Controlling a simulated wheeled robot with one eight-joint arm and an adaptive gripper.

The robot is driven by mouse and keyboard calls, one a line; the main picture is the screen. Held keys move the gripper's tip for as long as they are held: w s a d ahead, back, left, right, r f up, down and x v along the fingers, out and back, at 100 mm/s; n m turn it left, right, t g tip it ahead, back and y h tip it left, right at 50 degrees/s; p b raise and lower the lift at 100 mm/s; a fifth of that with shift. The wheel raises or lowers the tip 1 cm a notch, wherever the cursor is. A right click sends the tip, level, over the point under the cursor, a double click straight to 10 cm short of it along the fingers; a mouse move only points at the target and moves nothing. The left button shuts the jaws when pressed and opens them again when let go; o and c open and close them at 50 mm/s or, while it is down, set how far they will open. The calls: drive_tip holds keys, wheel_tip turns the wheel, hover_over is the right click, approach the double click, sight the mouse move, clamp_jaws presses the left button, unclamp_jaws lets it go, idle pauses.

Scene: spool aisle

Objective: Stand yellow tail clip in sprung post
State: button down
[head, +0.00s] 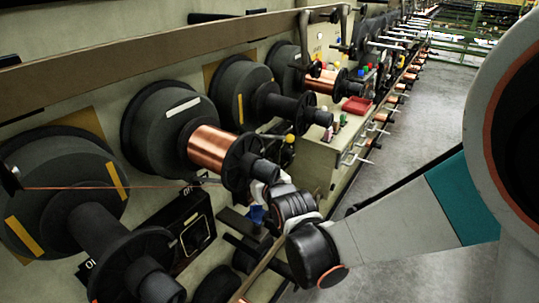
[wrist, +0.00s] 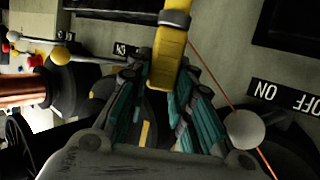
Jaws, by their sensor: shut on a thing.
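The yellow tail clip (wrist: 171,58) is between the fingers of my gripper (wrist: 166,84) in the wrist view, and the gripper is shut on it. The clip is a long yellow strip reaching up to the top edge of that view. A grey band (wrist: 175,19) crosses it near the top; I cannot tell what the band belongs to. In the head view my gripper (head: 258,212) is small and partly hidden by my wrist, beside the copper spool, and the clip cannot be made out there. I cannot pick out the sprung post in either view.
A copper-wound spool (head: 212,147) and black empty spools (head: 120,250) line the machine wall. A thin copper wire (wrist: 221,86) runs close to my fingers. A white ball knob (wrist: 245,129) is right of them. A red tray (head: 356,105) lies farther back. The aisle floor (head: 410,125) is clear.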

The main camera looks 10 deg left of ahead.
wheel_tip(320, 180, down, 7)
drive_tip(key=b, duration=0.6)
drive_tip(key=shift+f+b, duration=0.1)
drive_tip(key=shift+b, duration=0.25)
drive_tip(key=c, duration=1.3)
unclamp_jaws()
